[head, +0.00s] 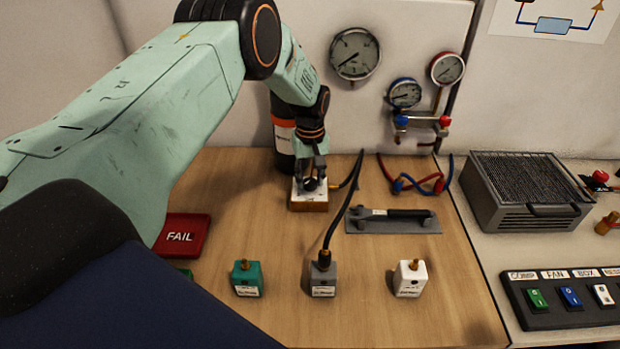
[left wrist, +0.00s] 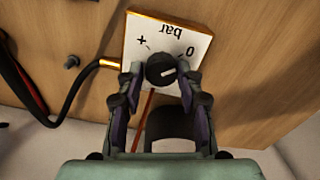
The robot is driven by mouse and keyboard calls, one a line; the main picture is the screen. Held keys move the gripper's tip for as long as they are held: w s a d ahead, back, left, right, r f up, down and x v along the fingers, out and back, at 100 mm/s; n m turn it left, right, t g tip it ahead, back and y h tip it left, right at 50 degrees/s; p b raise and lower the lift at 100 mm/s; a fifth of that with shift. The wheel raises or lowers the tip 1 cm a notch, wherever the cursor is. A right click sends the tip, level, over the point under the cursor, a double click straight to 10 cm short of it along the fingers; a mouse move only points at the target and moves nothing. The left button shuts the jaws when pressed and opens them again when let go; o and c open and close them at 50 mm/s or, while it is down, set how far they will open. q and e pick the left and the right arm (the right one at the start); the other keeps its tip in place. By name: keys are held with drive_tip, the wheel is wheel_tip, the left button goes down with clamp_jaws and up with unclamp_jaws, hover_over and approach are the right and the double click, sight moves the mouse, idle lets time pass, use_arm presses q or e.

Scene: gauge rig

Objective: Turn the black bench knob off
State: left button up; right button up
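The black bench knob (left wrist: 160,70) sits on a white plate (left wrist: 133,27) on a small wood-sided block. In the left wrist view the plate reads "bar", "+" and "0", upside down. The knob's white mark points right and slightly up, below the "0". In the head view the block (head: 308,205) stands on the bench below my left arm, the knob mostly hidden by the gripper. My left gripper (left wrist: 160,72) has one fingertip on each side of the knob, very close to it; I cannot tell whether they press on it. My right gripper is not in view.
A grey tool tray (head: 393,221) lies to the right. Green (head: 246,279) and white (head: 410,279) fittings stand in front. A red FAIL plate (head: 182,236) lies left. Gauges (head: 355,54) hang behind.

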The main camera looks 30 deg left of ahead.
sight(310, 181)
use_arm(q)
drive_tip(key=o, duration=0.3)
drive_tip(key=shift+s+d, duration=0.1)
drive_tip(key=shift+s, duration=0.05)
drive_tip(key=shift+o, duration=0.2)
drive_tip(key=shift+f, duration=0.1)
wheel_tip(310, 181, up, 12)
idle(0.6)
